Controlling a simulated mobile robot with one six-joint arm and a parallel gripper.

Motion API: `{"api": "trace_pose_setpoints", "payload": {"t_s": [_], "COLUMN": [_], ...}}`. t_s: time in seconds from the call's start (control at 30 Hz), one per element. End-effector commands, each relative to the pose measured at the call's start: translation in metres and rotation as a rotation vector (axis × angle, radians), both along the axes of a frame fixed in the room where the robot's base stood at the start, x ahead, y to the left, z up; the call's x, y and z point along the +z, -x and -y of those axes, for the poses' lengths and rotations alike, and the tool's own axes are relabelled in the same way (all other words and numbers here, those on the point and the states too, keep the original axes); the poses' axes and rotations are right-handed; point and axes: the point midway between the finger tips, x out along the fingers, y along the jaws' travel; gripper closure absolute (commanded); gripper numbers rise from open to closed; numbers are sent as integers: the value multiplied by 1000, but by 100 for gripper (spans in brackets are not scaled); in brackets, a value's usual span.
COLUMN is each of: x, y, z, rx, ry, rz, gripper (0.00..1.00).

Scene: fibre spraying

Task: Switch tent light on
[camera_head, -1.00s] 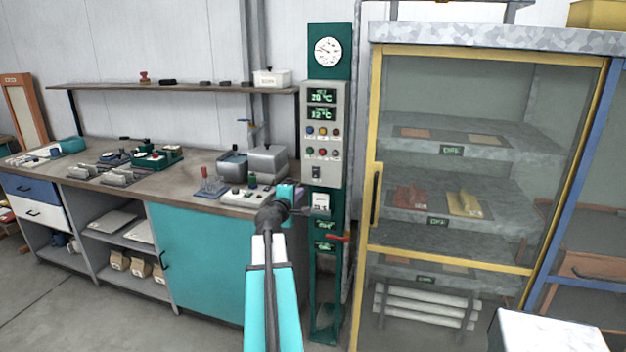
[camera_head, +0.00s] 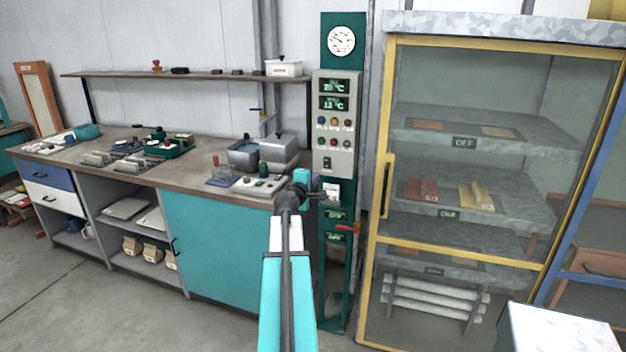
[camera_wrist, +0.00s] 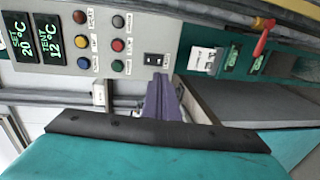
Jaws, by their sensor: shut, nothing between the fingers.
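The grey control panel (camera_head: 336,125) stands on a green post, with two green temperature displays and two rows of coloured buttons. Below the buttons is a small black switch (camera_head: 327,162), which also shows in the wrist view (camera_wrist: 154,60). Its label and position are too small to read. The tent (camera_head: 386,140) is a glass-fronted cabinet with a yellow frame, right of the panel; I cannot tell whether its light is on. My gripper (camera_head: 315,184) is shut and empty, just below and left of the switch. Its purple fingers (camera_wrist: 158,88) point at the panel, close below the switch; contact cannot be told.
A white switch box (camera_wrist: 205,62) and a red lever (camera_wrist: 263,40) sit on the post beyond the panel. A workbench (camera_head: 185,176) with tools and a grey pot stands to the left. A white block (camera_head: 560,335) is at the lower right. Open floor lies at the lower left.

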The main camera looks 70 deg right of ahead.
Motion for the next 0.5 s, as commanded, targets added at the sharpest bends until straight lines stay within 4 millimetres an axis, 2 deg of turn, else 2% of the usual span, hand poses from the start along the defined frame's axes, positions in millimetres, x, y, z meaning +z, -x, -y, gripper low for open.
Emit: {"api": "trace_pose_setpoints", "payload": {"t_s": [0.5], "x": [-6], "y": [-3], "z": [51], "rx": [-1], "ry": [0], "rz": [-1], "gripper": [100]}}
